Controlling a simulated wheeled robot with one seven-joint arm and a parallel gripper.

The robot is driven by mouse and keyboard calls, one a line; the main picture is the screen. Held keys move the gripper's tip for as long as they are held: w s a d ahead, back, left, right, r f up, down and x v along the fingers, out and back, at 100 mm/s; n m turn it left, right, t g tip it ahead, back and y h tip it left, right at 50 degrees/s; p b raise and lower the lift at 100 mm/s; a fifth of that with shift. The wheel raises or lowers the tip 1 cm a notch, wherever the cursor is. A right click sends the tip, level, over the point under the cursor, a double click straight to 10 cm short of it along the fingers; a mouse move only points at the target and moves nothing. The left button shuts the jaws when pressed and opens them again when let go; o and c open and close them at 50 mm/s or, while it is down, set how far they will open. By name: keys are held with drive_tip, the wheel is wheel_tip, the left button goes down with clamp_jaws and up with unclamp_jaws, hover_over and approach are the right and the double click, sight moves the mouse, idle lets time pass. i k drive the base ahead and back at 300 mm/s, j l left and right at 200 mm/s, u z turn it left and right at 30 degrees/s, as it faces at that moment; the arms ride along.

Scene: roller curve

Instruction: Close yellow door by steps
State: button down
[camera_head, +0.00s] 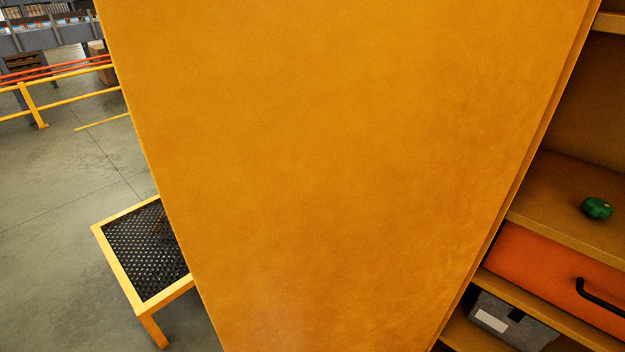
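The yellow door (340,170) stands open and fills the middle of the head view. Its right edge runs along the open yellow cabinet (565,205), whose shelves show on the right. A yellow-framed step platform (115,262) with a black mesh top stands on the floor at the lower left, partly hidden behind the door. The door's handle is not visible on this face. My gripper is not in view.
The cabinet holds a green object (597,208), an orange box or drawer (550,270) with a black handle, and a grey bin (508,325) below. Yellow railings (60,78) stand at the far left. Grey floor (60,200) between them and the platform is clear.

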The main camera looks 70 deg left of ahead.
sight(327, 174)
drive_tip(key=k+j, duration=0.55)
drive_tip(key=j, duration=0.15)
drive_tip(key=k+j+z, duration=0.1)
drive_tip(key=k+j, duration=0.55)
drive_tip(key=j, duration=0.35)
drive_tip(key=k+j, duration=0.1)
drive_tip(key=j, duration=0.35)
drive_tip(key=k+j, duration=0.1)
drive_tip(key=j, duration=0.3)
drive_tip(key=k+j+z, duration=0.1)
drive_tip(key=j, duration=0.35)
drive_tip(key=k+j+u, duration=0.1)
drive_tip(key=j+u, duration=0.25)
